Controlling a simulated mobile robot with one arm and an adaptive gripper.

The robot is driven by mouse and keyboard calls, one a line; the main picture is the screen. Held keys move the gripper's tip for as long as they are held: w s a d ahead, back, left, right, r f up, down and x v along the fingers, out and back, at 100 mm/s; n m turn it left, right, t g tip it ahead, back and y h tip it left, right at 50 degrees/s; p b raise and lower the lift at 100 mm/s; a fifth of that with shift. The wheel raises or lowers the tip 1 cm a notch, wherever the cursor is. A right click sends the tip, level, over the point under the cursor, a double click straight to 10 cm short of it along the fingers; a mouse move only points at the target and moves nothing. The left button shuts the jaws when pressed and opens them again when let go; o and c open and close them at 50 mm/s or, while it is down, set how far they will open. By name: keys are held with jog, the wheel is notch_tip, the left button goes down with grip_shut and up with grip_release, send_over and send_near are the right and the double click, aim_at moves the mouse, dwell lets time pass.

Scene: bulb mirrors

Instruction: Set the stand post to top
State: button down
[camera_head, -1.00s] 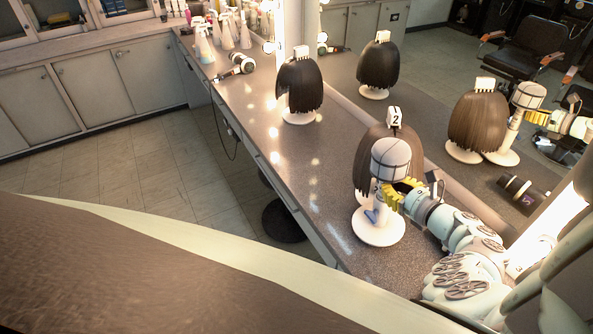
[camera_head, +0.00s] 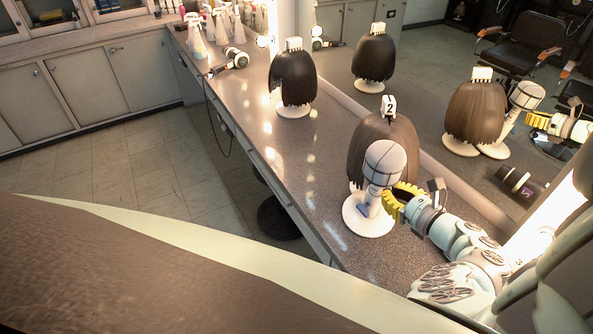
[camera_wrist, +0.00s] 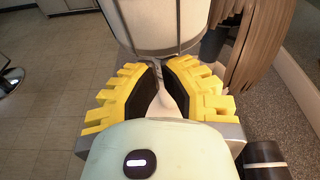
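The stand has a round white base (camera_head: 352,222), a tilted white post (camera_head: 373,202) with a blue part low on it, and a grey-white block head (camera_head: 385,162) on top. It stands near the counter's front right. My gripper (camera_head: 388,203) has yellow toothed fingers at the right side of the post, below the head. In the wrist view, the dark pads of my gripper (camera_wrist: 160,85) lie on either side of a narrow pale strip that looks like the post (camera_wrist: 170,98), under the head (camera_wrist: 160,25). Whether the pads press on it is unclear.
A brown wig (camera_head: 410,148) with a "2" tag stands close behind the head. A dark wig (camera_head: 293,78) stands farther back on the counter (camera_head: 310,150). A hair dryer (camera_head: 236,57) and spray bottles (camera_head: 197,35) are at the far end. The mirror runs along the right.

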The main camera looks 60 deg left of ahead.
aim_at(387, 185)
jog(key=shift+s+d+f, duration=0.95)
jog(key=shift+d+f, duration=0.05)
jog(key=shift+d, duration=2.6)
jog(key=x, duration=0.9)
jog(key=shift+a+f, duration=0.15)
jog(key=shift+a, duration=0.1)
jog(key=shift+s+r+p, duration=0.2)
jog(key=shift+r+p, duration=1.55)
jog(key=shift+r, duration=0.3)
jog(key=r+p, duration=0.3)
jog(key=shift+s+d, duration=0.1)
jog(key=shift+d, duration=0.1)
jog(key=shift+f, duration=0.2)
